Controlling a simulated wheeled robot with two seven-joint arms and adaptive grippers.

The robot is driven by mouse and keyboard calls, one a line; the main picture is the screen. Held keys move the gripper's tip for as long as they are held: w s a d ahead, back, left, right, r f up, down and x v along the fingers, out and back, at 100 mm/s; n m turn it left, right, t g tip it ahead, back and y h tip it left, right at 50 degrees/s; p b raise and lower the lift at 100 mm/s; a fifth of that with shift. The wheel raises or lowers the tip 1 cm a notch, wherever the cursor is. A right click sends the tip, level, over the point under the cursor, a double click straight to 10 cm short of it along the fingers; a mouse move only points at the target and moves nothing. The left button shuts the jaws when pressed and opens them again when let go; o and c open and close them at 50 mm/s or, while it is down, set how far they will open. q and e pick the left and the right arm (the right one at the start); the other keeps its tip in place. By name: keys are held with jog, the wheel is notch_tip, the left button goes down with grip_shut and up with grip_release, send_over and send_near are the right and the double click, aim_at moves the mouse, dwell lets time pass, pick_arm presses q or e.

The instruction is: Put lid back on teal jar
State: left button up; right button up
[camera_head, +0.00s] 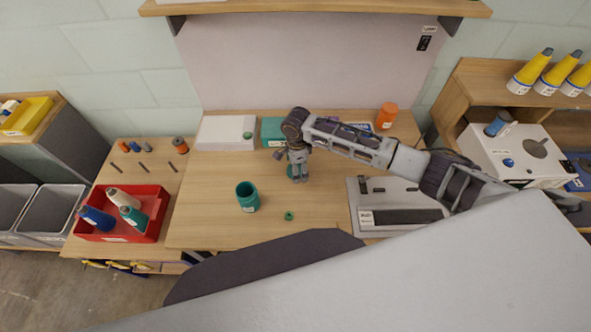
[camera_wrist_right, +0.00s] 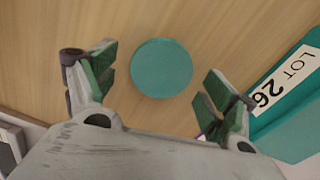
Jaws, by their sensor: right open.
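The open teal jar (camera_head: 247,198) stands upright on the wooden table, left of my right gripper in the head view. The teal lid (camera_wrist_right: 161,68) lies flat on the table and shows as a full disc in the right wrist view. In the head view it is mostly hidden behind my right gripper (camera_head: 298,178). That gripper points down over the lid, open and empty. Its green-padded fingers (camera_wrist_right: 162,62) are spread to either side of the lid in the wrist view, with gaps between. My left gripper is not in view.
A teal box labelled LOT 26 (camera_wrist_right: 298,125) lies close to the right finger. A small green ring (camera_head: 289,216) lies in front. Table around the jar is clear.

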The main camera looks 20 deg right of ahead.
dwell(0.4)
jog(key=c, duration=0.9)
jog(key=shift+o, duration=0.2)
notch_tip(320, 180, up, 10)
dwell(0.3)
dwell(0.3)
